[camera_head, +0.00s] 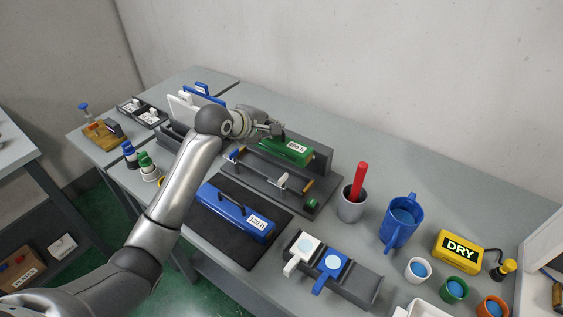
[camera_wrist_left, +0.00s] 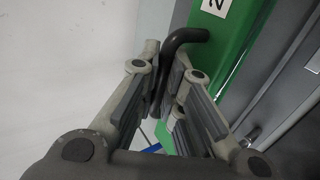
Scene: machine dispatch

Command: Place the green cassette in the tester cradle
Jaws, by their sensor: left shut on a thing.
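The green cassette (camera_head: 285,153), with a white hour label, is at the dark grey tester cradle (camera_head: 321,162), in front of its raised back wall. I cannot tell whether it is fully seated or slightly above the base. My left gripper (camera_head: 275,128) is at the cassette's left end. In the left wrist view my left gripper (camera_wrist_left: 172,88) is shut on the black handle (camera_wrist_left: 186,37) of the green cassette (camera_wrist_left: 232,48). The cassette's far end is out of that view. My right gripper is not in view.
A blue cassette (camera_head: 226,214) lies on a black mat (camera_head: 241,251) in front of the cradle. A grey cup (camera_head: 350,208) with a red stick, a blue mug (camera_head: 396,229) and a yellow DRY box (camera_head: 457,251) stand to the right. Wall closes off the back.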

